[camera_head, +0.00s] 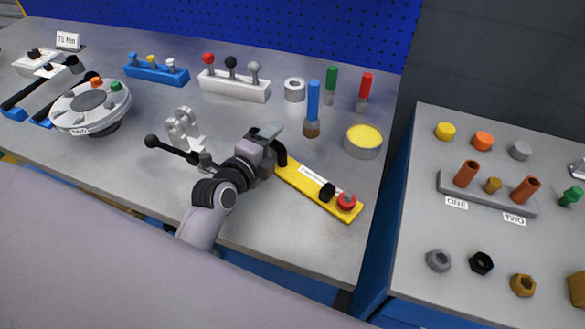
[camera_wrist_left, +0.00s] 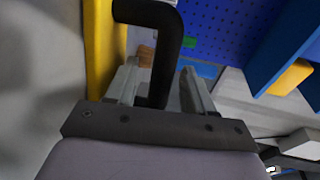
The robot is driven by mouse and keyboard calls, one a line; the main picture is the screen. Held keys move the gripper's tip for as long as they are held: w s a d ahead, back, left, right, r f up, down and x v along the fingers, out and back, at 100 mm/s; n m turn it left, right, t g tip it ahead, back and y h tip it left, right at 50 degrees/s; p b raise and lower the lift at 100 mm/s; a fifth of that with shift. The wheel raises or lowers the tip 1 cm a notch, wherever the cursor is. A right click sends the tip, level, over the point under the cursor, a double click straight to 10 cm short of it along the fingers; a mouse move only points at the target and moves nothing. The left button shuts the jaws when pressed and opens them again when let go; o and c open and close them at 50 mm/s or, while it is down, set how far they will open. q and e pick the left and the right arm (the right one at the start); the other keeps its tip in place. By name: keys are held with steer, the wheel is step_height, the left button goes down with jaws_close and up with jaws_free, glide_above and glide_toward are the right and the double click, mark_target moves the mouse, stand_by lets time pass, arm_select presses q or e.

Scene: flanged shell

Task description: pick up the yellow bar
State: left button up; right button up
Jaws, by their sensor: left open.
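The yellow bar (camera_head: 302,184) lies on the grey workbench, with a white label, a black knob and a red button at its near right end. It also shows in the left wrist view along the left side (camera_wrist_left: 99,45). A black bent handle (camera_head: 281,152) stands at the bar's far left end, partly hidden by my gripper. My left gripper (camera_head: 267,131) is open at that end. In the left wrist view the handle (camera_wrist_left: 166,60) passes between the two fingers (camera_wrist_left: 160,88), with gaps visible. My right gripper is not in view.
A grey clevis with a black-knobbed lever (camera_head: 172,148) stands left of my gripper. A blue-handled tool (camera_head: 312,103), a yellow-topped round tin (camera_head: 363,141) and a white lever block (camera_head: 234,86) stand behind. The bench's right edge lies beyond the bar; a second table (camera_head: 400,250) follows.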

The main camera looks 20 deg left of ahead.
arm_select(q)
jaws_close()
steer(key=shift+r, duration=0.15)
